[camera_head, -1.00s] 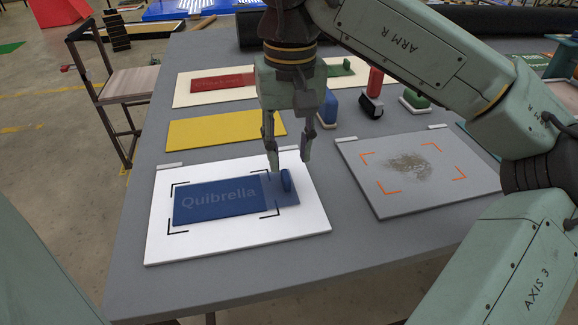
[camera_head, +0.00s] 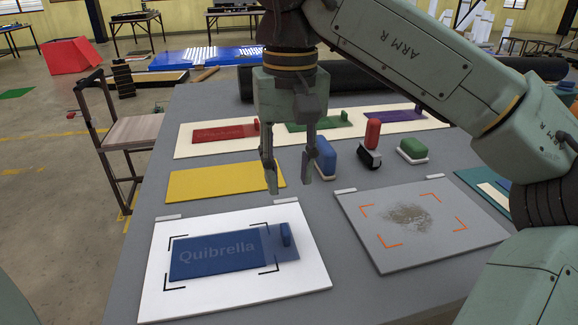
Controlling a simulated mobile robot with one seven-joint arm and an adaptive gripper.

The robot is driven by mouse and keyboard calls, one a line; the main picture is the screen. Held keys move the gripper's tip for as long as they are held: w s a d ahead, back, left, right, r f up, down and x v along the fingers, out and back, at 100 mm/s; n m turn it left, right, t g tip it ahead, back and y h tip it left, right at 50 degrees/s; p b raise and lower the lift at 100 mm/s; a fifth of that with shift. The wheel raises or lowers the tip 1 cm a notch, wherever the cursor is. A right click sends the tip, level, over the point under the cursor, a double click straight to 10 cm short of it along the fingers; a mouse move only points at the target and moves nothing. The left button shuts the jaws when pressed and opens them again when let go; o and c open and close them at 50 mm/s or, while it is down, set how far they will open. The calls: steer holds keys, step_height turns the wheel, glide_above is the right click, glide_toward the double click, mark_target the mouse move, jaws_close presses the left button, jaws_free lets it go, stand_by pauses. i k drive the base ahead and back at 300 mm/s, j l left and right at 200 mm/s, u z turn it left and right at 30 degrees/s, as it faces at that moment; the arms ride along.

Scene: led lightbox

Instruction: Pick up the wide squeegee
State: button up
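My gripper (camera_head: 288,184) points down, its two fingers apart with nothing between them. It appears above the grey table, near the back edge of the white board in the picture. I cannot tell which is the wide squeegee; no label shows. My gripper's exact height is unclear.
A grey board (camera_head: 455,252) with a brown smudge lies right. A yellow sheet (camera_head: 225,181) lies left. A dark roll (camera_head: 400,83) spans the table's back.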

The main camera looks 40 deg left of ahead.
mark_target(325, 164)
steer(key=k, duration=1)
